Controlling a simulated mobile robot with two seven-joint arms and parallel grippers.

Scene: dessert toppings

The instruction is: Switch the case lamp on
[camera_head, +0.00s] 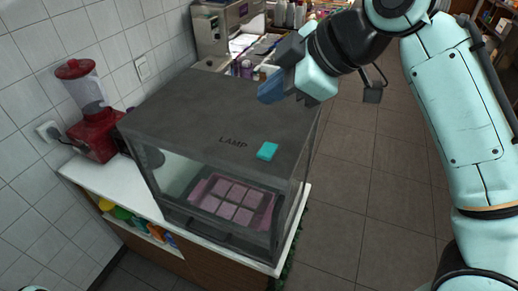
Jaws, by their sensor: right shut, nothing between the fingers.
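The display case (185,120) stands on the white counter, with a dark grey top and glass sides. The word LAMP is printed on its top near the front edge. A small turquoise switch (267,151) sits just right of the lettering. The case interior looks dim. My right gripper (266,96) is shut and empty. In the picture it shows over the far right part of the case top, above and beyond the switch, apart from it. My left gripper is not in view.
A pink tray (208,203) with several pink squares lies inside the case. A red blender-like machine (93,128) stands on the counter (90,172) at left. A steel machine (212,35) and bottles stand behind. Open tiled floor (375,200) lies to the right.

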